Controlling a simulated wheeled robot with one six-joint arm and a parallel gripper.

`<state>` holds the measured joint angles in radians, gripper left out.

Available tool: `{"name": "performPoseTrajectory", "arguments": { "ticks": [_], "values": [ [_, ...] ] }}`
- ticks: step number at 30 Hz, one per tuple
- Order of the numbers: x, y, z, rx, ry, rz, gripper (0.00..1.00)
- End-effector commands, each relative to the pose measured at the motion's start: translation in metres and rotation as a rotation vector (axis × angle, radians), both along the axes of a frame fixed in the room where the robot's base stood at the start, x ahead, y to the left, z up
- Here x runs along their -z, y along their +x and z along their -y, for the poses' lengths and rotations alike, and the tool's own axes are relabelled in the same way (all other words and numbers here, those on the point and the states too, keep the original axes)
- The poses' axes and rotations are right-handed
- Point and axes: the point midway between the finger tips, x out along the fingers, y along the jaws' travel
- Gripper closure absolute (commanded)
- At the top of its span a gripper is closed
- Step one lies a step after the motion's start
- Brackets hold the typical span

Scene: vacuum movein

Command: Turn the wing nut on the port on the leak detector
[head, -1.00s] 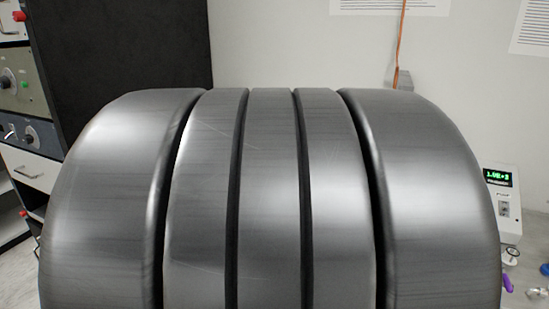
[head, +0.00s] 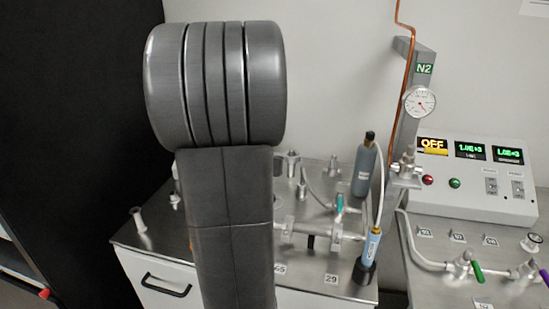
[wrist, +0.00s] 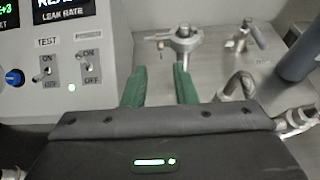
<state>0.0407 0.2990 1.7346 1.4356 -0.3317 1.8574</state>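In the wrist view, my gripper (wrist: 159,80) has two green fingers standing apart with nothing between them. Ahead of the fingertips is a metal port with a clamp (wrist: 182,40) around it, on a steel top. A small bar or nut sticks out on the clamp's left side; I cannot clearly make out the wings. The leak detector's panel (wrist: 40,60) is at the left, with "LEAK RATE" and "TEST" labels, switches and a blue knob. The fingers are short of the clamp and appear not to touch it. In the head view, my arm hides the gripper and the leak detector.
A second fitting (wrist: 240,35), a bent metal tube (wrist: 238,83) and a grey cylinder (wrist: 300,58) stand to the port's right. The head view shows a steel-topped cart (head: 150,240), a pressure gauge (head: 420,102), a copper line and a controller (head: 480,175) with green displays.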

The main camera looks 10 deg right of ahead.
Motion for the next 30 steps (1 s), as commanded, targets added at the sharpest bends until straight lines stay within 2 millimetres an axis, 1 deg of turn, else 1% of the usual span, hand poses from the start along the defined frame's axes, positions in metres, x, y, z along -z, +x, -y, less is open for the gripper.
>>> {"name": "performPoseTrajectory", "arguments": {
  "ticks": [1, 9, 15, 21, 29, 30],
  "values": [
    [0.006, 0.008, 0.004, 0.001, 0.0, -0.002, 0.75],
    [0.023, 0.048, 0.021, -0.001, -0.001, -0.002, 0.75],
    [0.031, 0.069, 0.029, -0.002, -0.001, -0.001, 0.75],
    [0.035, 0.077, 0.032, -0.002, -0.001, -0.001, 0.75],
    [0.035, 0.078, 0.032, -0.002, -0.001, -0.001, 0.75],
    [0.035, 0.078, 0.032, -0.002, -0.001, -0.001, 0.8]
  ]
}}
